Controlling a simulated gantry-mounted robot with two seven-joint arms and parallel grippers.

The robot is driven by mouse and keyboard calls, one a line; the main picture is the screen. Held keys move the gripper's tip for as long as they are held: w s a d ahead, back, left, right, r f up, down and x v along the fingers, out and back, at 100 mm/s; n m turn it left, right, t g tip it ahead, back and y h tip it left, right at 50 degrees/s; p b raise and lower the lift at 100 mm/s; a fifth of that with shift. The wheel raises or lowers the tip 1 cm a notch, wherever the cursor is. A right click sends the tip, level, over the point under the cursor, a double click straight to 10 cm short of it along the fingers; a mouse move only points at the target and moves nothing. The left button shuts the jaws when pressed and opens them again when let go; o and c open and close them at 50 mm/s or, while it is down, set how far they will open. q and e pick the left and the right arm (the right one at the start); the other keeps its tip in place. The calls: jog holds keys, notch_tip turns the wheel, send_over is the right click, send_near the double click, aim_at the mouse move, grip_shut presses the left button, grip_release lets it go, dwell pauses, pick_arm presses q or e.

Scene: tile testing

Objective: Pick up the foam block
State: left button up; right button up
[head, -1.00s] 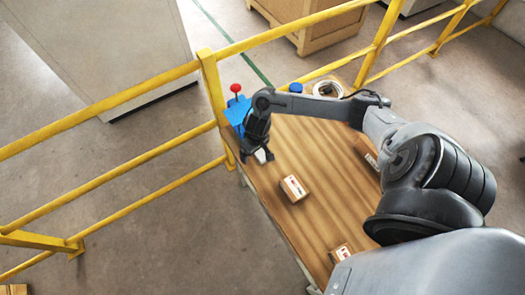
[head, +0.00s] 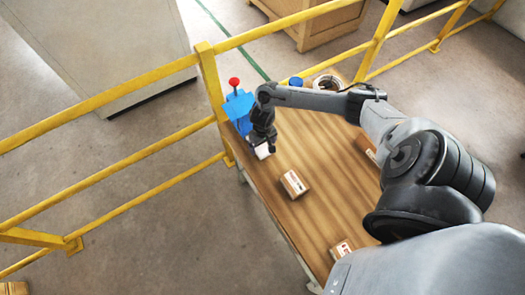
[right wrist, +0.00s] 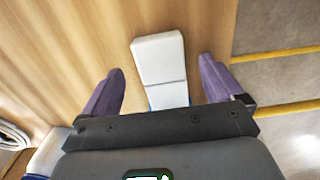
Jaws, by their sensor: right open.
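The foam block (right wrist: 158,62) is a pale white block, lying on the wooden table and seen between the fingers in the right wrist view. In the head view it shows as a small white patch (head: 263,151) just below the gripper. My right gripper (head: 263,140) is above the table's left edge; in the right wrist view its two dark fingers (right wrist: 160,90) are spread wide, one on each side of the block, with gaps on both sides. The near end of the block is hidden by the gripper body. My left gripper is not in view.
The wooden table (head: 310,215) carries small cartons (head: 294,184) and (head: 341,250). A blue object (head: 238,108) with a red knob (head: 234,82) stands at the far left corner, and a tape-like roll (head: 327,84) at the back. A yellow railing (head: 212,90) runs close by.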

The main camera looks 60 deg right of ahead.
aim_at(263, 149)
notch_tip(263, 149, down, 4)
jog(key=shift+r+b, duration=0.25)
jog(key=shift+b, duration=0.25)
jog(key=c, duration=1.1)
